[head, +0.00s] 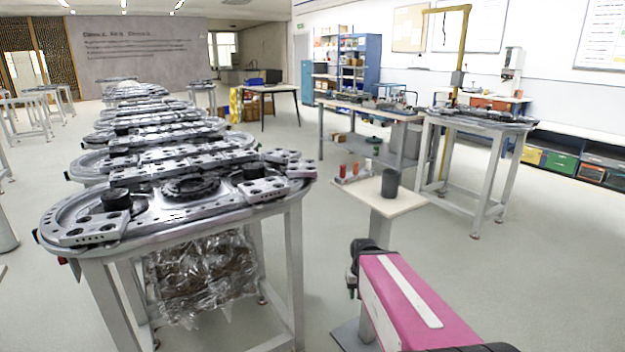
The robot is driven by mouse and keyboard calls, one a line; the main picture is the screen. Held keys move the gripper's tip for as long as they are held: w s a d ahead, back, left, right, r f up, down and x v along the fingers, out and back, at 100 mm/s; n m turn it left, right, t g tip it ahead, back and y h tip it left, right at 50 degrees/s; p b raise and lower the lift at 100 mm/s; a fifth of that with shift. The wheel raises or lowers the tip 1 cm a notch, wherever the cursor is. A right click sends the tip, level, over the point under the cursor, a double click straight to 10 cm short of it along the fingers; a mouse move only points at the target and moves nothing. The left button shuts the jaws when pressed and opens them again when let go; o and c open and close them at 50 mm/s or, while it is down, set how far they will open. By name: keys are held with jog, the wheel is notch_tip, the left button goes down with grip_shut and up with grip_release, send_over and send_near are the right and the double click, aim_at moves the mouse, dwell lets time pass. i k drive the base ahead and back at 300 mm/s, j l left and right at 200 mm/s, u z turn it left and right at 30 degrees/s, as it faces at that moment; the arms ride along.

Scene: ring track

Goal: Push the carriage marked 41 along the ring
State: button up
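An oval ring track (50,205) lies on the nearest metal table at the left. Grey metal carriages with holes sit on it: one at the front left (92,230), one at the front right (265,190) and one at the right end (300,169). A black cylinder (117,200) stands near the front-left carriage, and another (251,170) stands behind the front-right one. I cannot read any number, so I cannot tell which carriage is marked 41. My pink arm link shows at the lower right, well apart from the ring. My gripper is not visible.
More ring tables (165,133) stand in a row behind. Another track table (480,122) stands further right. Wrapped goods (205,275) sit under the nearest table. Floor at the right is clear.

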aim_at(255, 191)
jog(key=u, duration=0.35)
jog(key=l+u, duration=0.35)
jog(key=u, duration=0.15)
jog(key=l+u, duration=0.35)
jog(key=u, duration=0.15)
jog(key=l+u, duration=0.35)
jog(key=u, duration=0.15)
